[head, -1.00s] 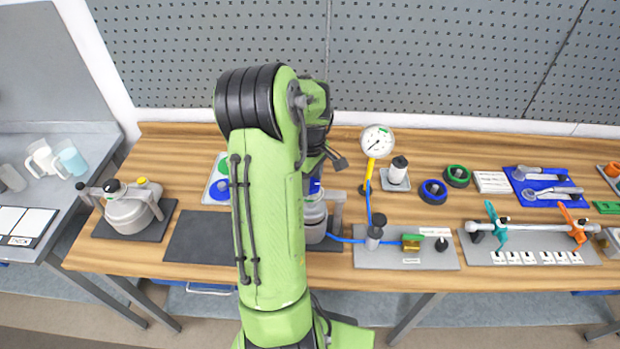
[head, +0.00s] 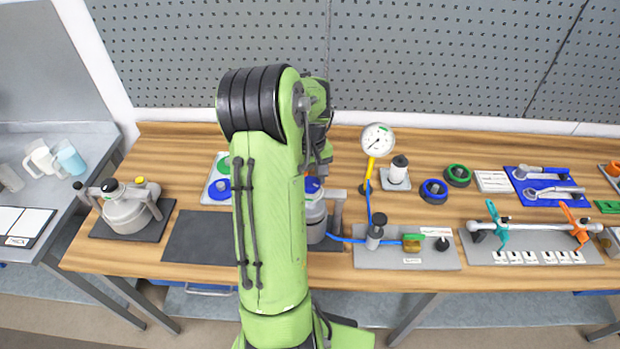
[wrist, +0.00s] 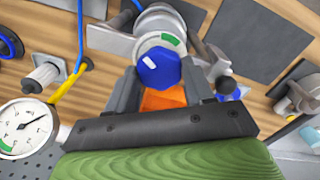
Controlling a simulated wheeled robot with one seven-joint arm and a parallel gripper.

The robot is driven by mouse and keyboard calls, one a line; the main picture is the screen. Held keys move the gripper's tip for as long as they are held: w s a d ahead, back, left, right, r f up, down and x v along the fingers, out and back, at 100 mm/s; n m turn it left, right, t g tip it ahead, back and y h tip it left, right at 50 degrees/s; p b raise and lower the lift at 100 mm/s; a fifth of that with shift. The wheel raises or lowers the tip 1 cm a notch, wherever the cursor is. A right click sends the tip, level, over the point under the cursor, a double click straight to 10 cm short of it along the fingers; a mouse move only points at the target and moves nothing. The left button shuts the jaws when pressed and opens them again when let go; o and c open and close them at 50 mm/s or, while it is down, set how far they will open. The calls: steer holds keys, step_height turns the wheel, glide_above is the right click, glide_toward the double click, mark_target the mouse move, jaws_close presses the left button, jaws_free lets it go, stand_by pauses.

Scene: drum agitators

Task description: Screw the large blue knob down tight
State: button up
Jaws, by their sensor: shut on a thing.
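The large blue knob (wrist: 160,70) is faceted and has a white mark on it. It sits on top of a grey metal vessel (wrist: 155,22) with a green mark on its pale collar. My gripper (wrist: 163,86) is shut on the blue knob, with one dark jaw on each side of it. An orange part shows between the jaws below the knob. In the head view the knob (head: 312,185) is partly visible beside my green arm, and the vessel (head: 315,222) is half hidden by it. I cannot tell whether a gap remains under the knob.
A similar vessel (head: 128,208) stands at the left on a dark mat. A pressure gauge (head: 377,138) with a yellow stem and blue hose stands right of the held knob. Blue (head: 433,191) and green (head: 457,175) rings lie further right. An empty dark mat (head: 190,238) lies left of my arm.

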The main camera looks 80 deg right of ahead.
mark_target(311, 182)
steer(key=m, duration=0.6)
steer(key=shift+d+m, duration=0.1)
steer(key=shift+m, duration=0.2)
steer(key=m, duration=0.5)
steer(key=shift+d+r, duration=0.1)
steer(key=shift+r, duration=0.05)
steer(key=o, duration=0.7)
steer(key=shift+c, duration=0.2)
steer(key=o, duration=0.4)
step_height(311, 182, up, 16)
steer(key=shift+s+f+p, duration=0.1)
steer(key=shift+f+p, duration=0.05)
steer(key=shift+p, duration=0.45)
steer(key=shift+f, duration=0.1)
